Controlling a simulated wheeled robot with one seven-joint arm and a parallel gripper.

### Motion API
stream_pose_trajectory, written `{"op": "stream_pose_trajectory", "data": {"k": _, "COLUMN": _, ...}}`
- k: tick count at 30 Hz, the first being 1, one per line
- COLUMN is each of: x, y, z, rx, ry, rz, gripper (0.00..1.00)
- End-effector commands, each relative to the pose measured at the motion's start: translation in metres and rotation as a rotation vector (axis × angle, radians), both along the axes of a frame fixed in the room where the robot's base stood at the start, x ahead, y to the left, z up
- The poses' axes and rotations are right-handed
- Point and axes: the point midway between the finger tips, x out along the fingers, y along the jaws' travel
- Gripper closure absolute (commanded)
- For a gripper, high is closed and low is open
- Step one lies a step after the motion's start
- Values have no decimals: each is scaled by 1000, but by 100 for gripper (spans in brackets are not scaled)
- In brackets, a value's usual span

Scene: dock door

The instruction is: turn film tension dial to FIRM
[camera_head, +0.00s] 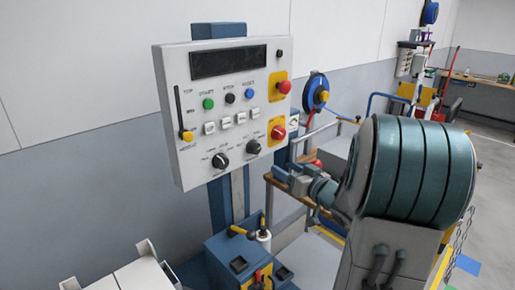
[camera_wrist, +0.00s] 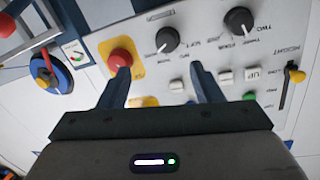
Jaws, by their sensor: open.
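A light grey control panel (camera_head: 222,110) stands upright on a blue post in the head view. Two black dials sit low on it, a left one (camera_head: 220,160) and a right one (camera_head: 253,147). In the wrist view, upside down, the dial by the red button (camera_wrist: 167,40) has a label resembling SOFT beside it; the other dial (camera_wrist: 238,20) lies further right. I cannot read FIRM, and the pointer setting is unclear. My gripper (camera_wrist: 160,72) is open and empty, its fingers toward the panel below the SOFT dial in the picture. No contact with that dial is visible.
Red buttons on yellow plates (camera_head: 278,132) sit right of the dials. White buttons (camera_head: 225,123), coloured buttons, a dark display (camera_head: 228,61) and a yellow-knobbed slider (camera_head: 187,135) share the panel. A blue box (camera_head: 240,262) with a roll stands below. A blue disc (camera_head: 316,92) hangs right.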

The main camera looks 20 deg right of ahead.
Motion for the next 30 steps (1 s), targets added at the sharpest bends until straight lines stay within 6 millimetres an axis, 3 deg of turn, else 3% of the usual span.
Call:
{"op": "stream_pose_trajectory", "data": {"k": 8, "x": 3, "y": 2, "z": 5, "rx": 50, "ry": -38, "rz": 61, "gripper": 41}}
{"op": "stream_pose_trajectory", "data": {"k": 21, "x": 87, "y": 29, "z": 6, "rx": 51, "ry": -37, "rz": 59, "gripper": 41}}
{"op": "stream_pose_trajectory", "data": {"k": 30, "x": 122, "y": 39, "z": 5, "rx": 48, "ry": -37, "rz": 56, "gripper": 41}}
